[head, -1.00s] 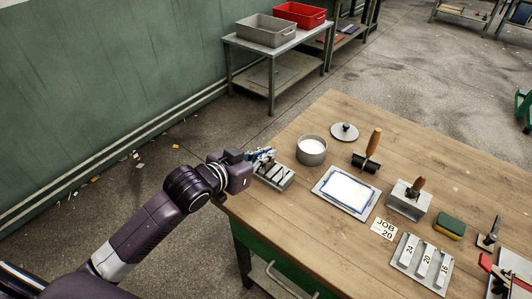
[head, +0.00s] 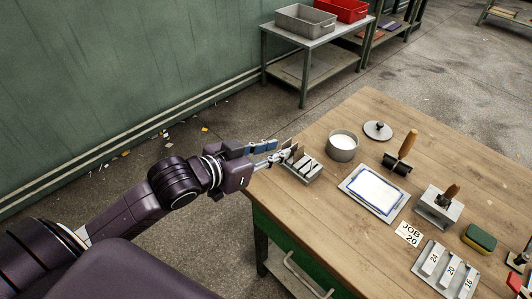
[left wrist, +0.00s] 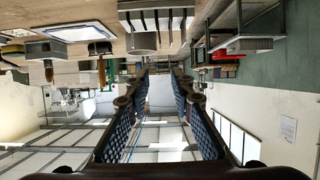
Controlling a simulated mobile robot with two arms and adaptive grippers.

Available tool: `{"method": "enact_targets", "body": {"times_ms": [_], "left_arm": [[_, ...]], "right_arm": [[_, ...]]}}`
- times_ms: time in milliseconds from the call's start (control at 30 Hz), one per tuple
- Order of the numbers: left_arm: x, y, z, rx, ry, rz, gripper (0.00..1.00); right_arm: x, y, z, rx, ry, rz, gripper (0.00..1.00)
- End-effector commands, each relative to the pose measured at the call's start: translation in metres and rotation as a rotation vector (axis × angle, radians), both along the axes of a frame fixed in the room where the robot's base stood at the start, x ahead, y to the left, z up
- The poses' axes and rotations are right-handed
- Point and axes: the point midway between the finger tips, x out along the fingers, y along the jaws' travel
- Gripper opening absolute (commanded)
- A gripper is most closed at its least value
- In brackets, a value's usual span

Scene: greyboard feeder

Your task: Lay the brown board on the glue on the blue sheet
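The blue-edged sheet (head: 353,186) lies on a grey plate (head: 391,216), with a large white glue patch (head: 377,187) over most of it. A slotted grey rack (head: 308,178) near the table's left edge holds several thin upright boards (head: 300,160); I cannot tell which is the brown one. My left gripper (head: 279,153) is at the rack's left side, fingers pointing toward the boards. In the left wrist view its fingers (left wrist: 160,72) are spread with nothing between them; the rack (left wrist: 148,43) shows above their tips. My right gripper is out of view.
A glue pot (head: 342,147), lid (head: 378,131), roller (head: 399,160), grey block (head: 438,207), sponge (head: 479,238) and number plate (head: 444,273) stand around the sheet. A card (head: 409,233) lies before it. Bare wood lies left of the sheet.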

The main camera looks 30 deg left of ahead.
Motion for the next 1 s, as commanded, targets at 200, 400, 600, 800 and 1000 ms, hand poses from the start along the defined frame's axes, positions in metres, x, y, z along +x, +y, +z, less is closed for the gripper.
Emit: {"method": "enact_targets", "body": {"times_ms": [200,400,600,800,1000], "left_arm": [[-0.021,0.008,0.009,0.0,0.002,0.0,0.22],[-0.028,0.01,0.012,0.001,0.0,-0.001,0.22],[-0.028,0.01,0.012,0.001,0.0,-0.001,0.22],[-0.028,0.01,0.012,0.0,0.0,0.0,0.22],[-0.028,0.01,0.012,0.0,0.0,-0.001,0.22]], "right_arm": [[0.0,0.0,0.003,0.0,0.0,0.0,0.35],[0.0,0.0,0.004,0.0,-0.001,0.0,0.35],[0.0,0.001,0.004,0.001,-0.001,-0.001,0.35],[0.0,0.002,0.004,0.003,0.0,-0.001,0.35],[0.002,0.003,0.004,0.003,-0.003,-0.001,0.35]]}}
